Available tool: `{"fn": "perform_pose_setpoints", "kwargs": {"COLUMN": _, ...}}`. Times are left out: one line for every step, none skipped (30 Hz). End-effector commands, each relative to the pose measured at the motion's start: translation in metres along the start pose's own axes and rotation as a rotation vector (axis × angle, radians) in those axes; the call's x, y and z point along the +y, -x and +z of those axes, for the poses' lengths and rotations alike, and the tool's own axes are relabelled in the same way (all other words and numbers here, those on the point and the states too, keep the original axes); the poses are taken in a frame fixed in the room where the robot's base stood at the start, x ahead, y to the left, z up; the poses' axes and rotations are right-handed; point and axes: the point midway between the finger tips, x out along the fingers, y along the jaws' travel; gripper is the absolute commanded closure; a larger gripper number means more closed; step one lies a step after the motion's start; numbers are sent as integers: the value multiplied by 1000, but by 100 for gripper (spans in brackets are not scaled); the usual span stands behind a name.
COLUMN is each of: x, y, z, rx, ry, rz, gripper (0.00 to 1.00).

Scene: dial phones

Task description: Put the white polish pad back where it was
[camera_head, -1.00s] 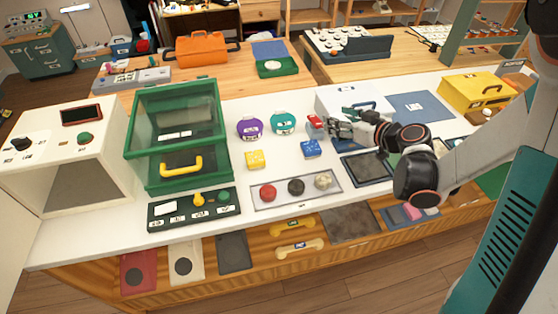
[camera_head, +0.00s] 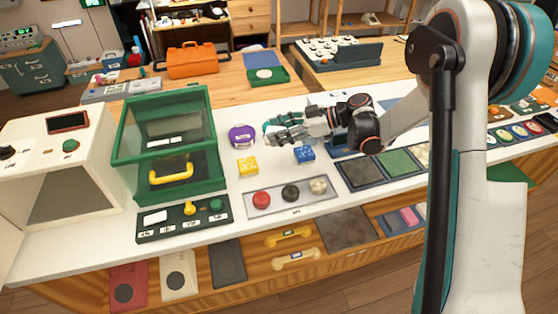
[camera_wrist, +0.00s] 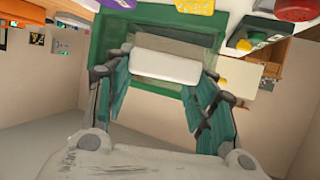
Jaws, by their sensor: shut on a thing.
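My gripper (camera_head: 272,132) is over the white counter, pointing left toward the green glass-sided case (camera_head: 172,150). In the wrist view its two teal fingers (camera_wrist: 163,80) are closed on the sides of a white block, the white polish pad (camera_wrist: 165,67). The green case (camera_wrist: 100,42) shows behind the pad there. The purple round item (camera_head: 242,135) is just left of my fingertips.
A yellow block (camera_head: 247,167) and a blue block (camera_head: 304,154) lie near the gripper. In front are a tray (camera_head: 325,202) with three knobs and a dark green button panel (camera_head: 152,236). A white box with a cavity (camera_head: 65,165) stands far left.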

Motion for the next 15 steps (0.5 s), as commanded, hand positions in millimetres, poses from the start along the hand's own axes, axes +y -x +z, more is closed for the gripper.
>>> {"fn": "perform_pose_setpoints", "kwargs": {"x": 1, "y": -6, "z": 16, "rx": 0, "ry": 0, "rz": 0, "gripper": 77}}
{"fn": "perform_pose_setpoints", "kwargs": {"x": 0, "y": -9, "z": 22, "rx": 0, "ry": 0, "rz": 0, "gripper": 77}}
{"fn": "perform_pose_setpoints", "kwargs": {"x": 0, "y": -12, "z": 31, "rx": 0, "ry": 0, "rz": 1, "gripper": 77}}
{"fn": "perform_pose_setpoints", "kwargs": {"x": 0, "y": -15, "z": 36, "rx": 0, "ry": 0, "rz": 1, "gripper": 77}}
{"fn": "perform_pose_setpoints", "kwargs": {"x": 0, "y": -17, "z": 41, "rx": 0, "ry": -1, "rz": 1, "gripper": 77}}
{"fn": "perform_pose_setpoints", "kwargs": {"x": 0, "y": -19, "z": 47, "rx": 0, "ry": -1, "rz": 1, "gripper": 77}}
{"fn": "perform_pose_setpoints", "kwargs": {"x": 0, "y": -20, "z": 50, "rx": 0, "ry": -1, "rz": 1, "gripper": 77}}
{"fn": "perform_pose_setpoints", "kwargs": {"x": 0, "y": -22, "z": 53, "rx": 0, "ry": -1, "rz": 1, "gripper": 77}}
{"fn": "perform_pose_setpoints", "kwargs": {"x": 0, "y": -23, "z": 56, "rx": 0, "ry": -1, "rz": 1, "gripper": 77}}
{"fn": "perform_pose_setpoints", "kwargs": {"x": 0, "y": -23, "z": 58, "rx": 0, "ry": -1, "rz": 1, "gripper": 77}}
{"fn": "perform_pose_setpoints", "kwargs": {"x": 0, "y": -24, "z": 59, "rx": 0, "ry": -1, "rz": 1, "gripper": 77}}
{"fn": "perform_pose_setpoints", "kwargs": {"x": 0, "y": -24, "z": 60, "rx": 0, "ry": -1, "rz": 1, "gripper": 77}}
{"fn": "perform_pose_setpoints", "kwargs": {"x": 0, "y": -25, "z": 61, "rx": 0, "ry": -1, "rz": 1, "gripper": 77}}
{"fn": "perform_pose_setpoints", "kwargs": {"x": 0, "y": -26, "z": 63, "rx": 0, "ry": -1, "rz": 1, "gripper": 77}}
{"fn": "perform_pose_setpoints", "kwargs": {"x": 0, "y": -27, "z": 66, "rx": 0, "ry": -1, "rz": 1, "gripper": 77}}
